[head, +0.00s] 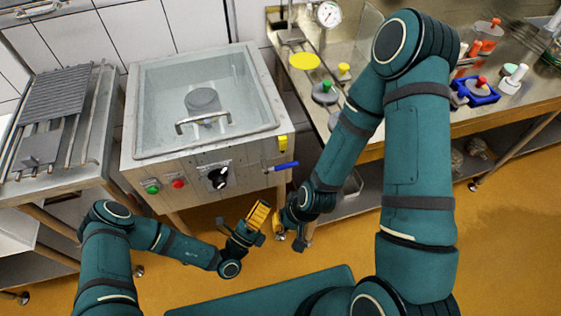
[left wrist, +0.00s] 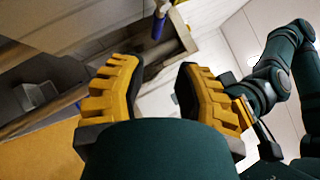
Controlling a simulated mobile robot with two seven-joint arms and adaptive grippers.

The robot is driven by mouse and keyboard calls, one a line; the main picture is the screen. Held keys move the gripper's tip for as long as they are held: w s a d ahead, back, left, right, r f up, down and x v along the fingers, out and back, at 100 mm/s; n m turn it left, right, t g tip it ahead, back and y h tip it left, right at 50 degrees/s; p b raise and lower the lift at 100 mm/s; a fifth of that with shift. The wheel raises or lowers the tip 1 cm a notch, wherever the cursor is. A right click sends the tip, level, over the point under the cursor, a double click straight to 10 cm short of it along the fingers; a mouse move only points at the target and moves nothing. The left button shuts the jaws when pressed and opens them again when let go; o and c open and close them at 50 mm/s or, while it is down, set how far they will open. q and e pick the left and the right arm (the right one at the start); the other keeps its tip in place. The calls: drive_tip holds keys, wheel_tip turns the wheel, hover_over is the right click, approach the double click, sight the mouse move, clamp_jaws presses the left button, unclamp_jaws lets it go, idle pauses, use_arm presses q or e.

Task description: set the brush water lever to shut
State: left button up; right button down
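The blue lever handle (head: 286,166) sticks out to the right from the front right corner of the washing tank (head: 190,165), roughly level. In the left wrist view the blue handle (left wrist: 158,27) hangs beyond and above the gap between my fingers. My left gripper (head: 260,212) is below and left of the lever, apart from it. Its yellow ribbed fingers (left wrist: 158,78) are spread with nothing between them. My right gripper (head: 288,238) is just right of the left one, pointing down below the lever, its fingers apparently spread and empty. The lever's pivot is small and unclear.
The tank's front carries a green button (head: 151,188), a red button (head: 178,183) and a black knob (head: 218,178). A yellow part (head: 283,142) sits above the lever. A steel bench (head: 400,140) stands right, a rack (head: 60,120) left. The two grippers are close together.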

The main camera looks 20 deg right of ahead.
sight(287, 164)
use_arm(q)
drive_tip(key=shift+t+y, duration=0.3)
drive_tip(key=x, duration=1.4)
drive_tip(key=shift+w+d+f+b, duration=0.1)
drive_tip(key=shift+d+b, duration=0.1)
drive_tip(key=shift+b, duration=0.1)
drive_tip(key=shift+o, duration=0.2)
clamp_jaws()
